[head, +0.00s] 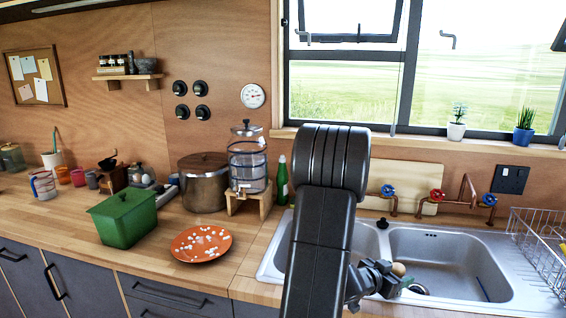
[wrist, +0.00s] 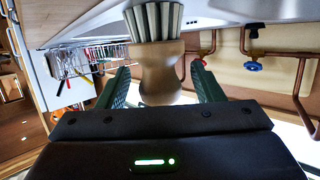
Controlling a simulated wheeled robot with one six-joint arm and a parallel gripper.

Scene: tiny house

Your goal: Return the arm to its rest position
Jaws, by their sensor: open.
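My arm rises in the middle of the head view and partly hides the sink. My gripper (head: 393,281) is low over the sink area, at the arm's lower right. In the wrist view its two green fingers (wrist: 162,78) stand apart. A wooden brush (wrist: 158,68) with pale bristles shows between them, with a gap visible on each side. Its rounded wooden end also shows beside my gripper in the head view (head: 398,269). What the brush rests on is hard to tell.
The steel sink (head: 455,240) has a dish rack (head: 545,240) at its right. Left on the counter are an orange plate (head: 201,243), a green container (head: 123,218), a pot (head: 203,185), a glass dispenser (head: 248,160) and a green bottle (head: 282,181). Taps (head: 437,195) line the wall behind.

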